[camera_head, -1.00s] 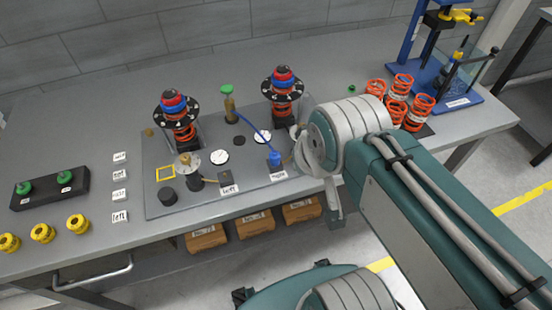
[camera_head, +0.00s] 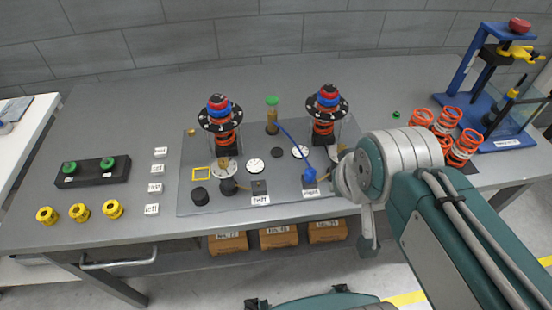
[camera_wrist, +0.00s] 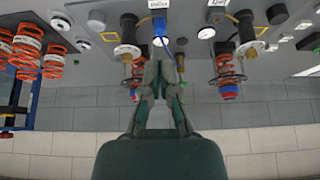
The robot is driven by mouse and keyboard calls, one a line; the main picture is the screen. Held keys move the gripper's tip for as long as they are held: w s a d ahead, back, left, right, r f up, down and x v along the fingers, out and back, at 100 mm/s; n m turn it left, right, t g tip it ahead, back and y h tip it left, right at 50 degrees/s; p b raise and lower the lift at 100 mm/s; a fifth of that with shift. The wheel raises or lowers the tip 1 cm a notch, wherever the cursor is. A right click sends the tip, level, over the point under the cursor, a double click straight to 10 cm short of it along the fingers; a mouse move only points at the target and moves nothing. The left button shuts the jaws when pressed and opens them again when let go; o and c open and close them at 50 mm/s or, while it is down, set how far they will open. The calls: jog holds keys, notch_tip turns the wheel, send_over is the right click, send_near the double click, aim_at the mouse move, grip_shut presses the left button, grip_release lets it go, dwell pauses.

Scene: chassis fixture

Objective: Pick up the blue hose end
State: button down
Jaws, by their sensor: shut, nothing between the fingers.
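My gripper (camera_wrist: 160,66) is shut and empty, pointing toward the blue fitting with a visible gap. In the head view my gripper is mostly hidden by my wrist, just right of the fitting.
Two spring-and-disc stacks (camera_head: 221,125) (camera_head: 327,110) stand on the plate (camera_head: 190,150). Dials, a black knob (camera_head: 200,196) and labels lie around the hose. Orange springs (camera_head: 448,122) and a blue press (camera_head: 470,70) stand at right. Bench at far left of the plate holds yellow rings (camera_head: 80,212).

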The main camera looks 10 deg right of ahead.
jog(key=shift+d, duration=0.1)
dwell(0.3)
jog(key=c, duration=1)
grip_release()
jog(key=o, duration=0.5)
jog(key=shift+w, duration=0.25)
jog(key=shift+o, duration=1.1)
jog(key=w+n+g, duration=0.1)
jog(key=w+g, duration=0.1)
jog(key=w, duration=0.4)
jog(key=shift+f+g, duration=0.3)
jog(key=shift+f, duration=0.05)
jog(key=n+g, duration=0.2)
jog(key=g, duration=0.1)
send_over(310, 171)
notch_tip(310, 171, down, 4)
jog(key=f, duration=0.6)
jog(key=shift+s+d+f, duration=0.1)
jog(key=shift+s+d, duration=0.1)
jog(key=shift+w+a+f, duration=0.1)
jog(key=shift+w+f, duration=0.05)
jog(key=shift+f, duration=1.15)
jog(key=shift+w+a+f, duration=0.1)
jog(key=shift+f, duration=1.15)
